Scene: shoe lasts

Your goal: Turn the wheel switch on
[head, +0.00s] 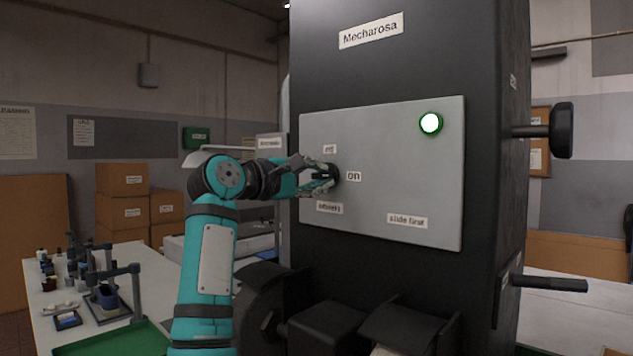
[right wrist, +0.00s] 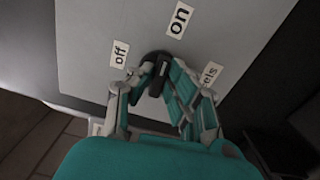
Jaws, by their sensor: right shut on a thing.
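The wheel switch (head: 334,175) is a dark round knob on the grey panel (head: 400,200) of a black machine. My right gripper (head: 318,176) is shut on it and hides much of it in the head view. In the right wrist view the black knob (right wrist: 157,66) sits between the fingers of my right gripper (right wrist: 158,88). The label "on" (head: 354,176) is to the right of the knob, and the "off" label (head: 329,149) is above it. A green lamp (head: 431,123) at the panel's upper right looks lit. My left gripper is not in view.
A white table (head: 140,270) at the left carries several small items and a green mat (head: 115,342). Cardboard boxes (head: 122,212) stand behind it. Dark machine parts (head: 330,325) jut out below the panel, and a black handle (head: 562,130) sticks out at the right.

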